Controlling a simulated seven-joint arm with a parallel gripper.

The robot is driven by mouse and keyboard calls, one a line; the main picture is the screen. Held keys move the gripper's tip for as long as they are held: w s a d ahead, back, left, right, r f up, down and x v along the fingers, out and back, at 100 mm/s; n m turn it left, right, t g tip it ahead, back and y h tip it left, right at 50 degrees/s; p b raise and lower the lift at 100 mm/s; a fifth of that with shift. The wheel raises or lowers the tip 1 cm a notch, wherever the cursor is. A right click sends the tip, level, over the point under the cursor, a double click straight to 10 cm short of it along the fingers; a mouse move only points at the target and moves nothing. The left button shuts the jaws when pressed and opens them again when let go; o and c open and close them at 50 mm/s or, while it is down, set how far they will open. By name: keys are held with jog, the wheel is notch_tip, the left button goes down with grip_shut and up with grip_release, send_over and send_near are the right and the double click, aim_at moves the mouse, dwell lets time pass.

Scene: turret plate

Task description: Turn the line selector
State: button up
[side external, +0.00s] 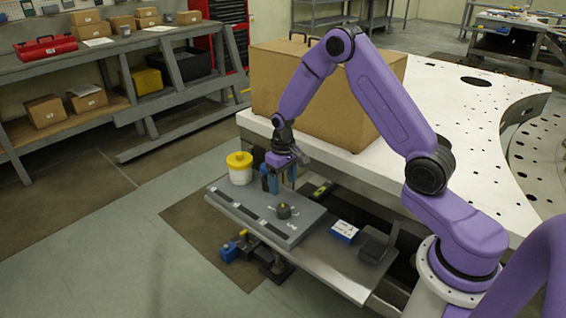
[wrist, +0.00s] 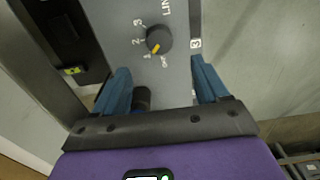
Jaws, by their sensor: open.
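The line selector is a dark round knob (wrist: 160,38) with a yellow pointer mark, on a grey panel (wrist: 178,85) with white lettering. The marks OFF, 1, 2 and 3 are printed around it. The yellow mark points to the lower left, near 1. In the side view the knob (side external: 284,211) stands on the grey plate (side external: 240,207). My gripper (wrist: 161,78) is open, its blue fingers apart and nothing held. The knob lies ahead of the fingertips and apart from them. In the side view my gripper (side external: 279,182) is above the plate's far part, left of the knob.
A short dark cylinder (wrist: 141,98) shows beside the left finger in the wrist view. A white tub with a yellow lid (side external: 239,167) stands behind the plate. A blue-and-white box (side external: 344,231) lies right of it. A large cardboard box (side external: 315,90) sits on the white table.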

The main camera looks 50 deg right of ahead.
notch_tip(320, 180, up, 7)
jog(key=shift+f, duration=0.15)
dwell(0.4)
jog(key=s+a+r+n, duration=0.35)
jog(key=s+a, duration=0.25)
jog(key=s, duration=0.2)
jog(key=s+a+r+n, duration=0.3)
jog(key=s+a+r, duration=0.2)
jog(key=s+a, duration=0.2)
jog(key=s+d+r+n, duration=0.1)
jog(key=s+n, duration=0.5)
jog(key=s, duration=1.2)
jog(key=shift+s+d+r, duration=0.35)
jog(key=shift+r, duration=0.2)
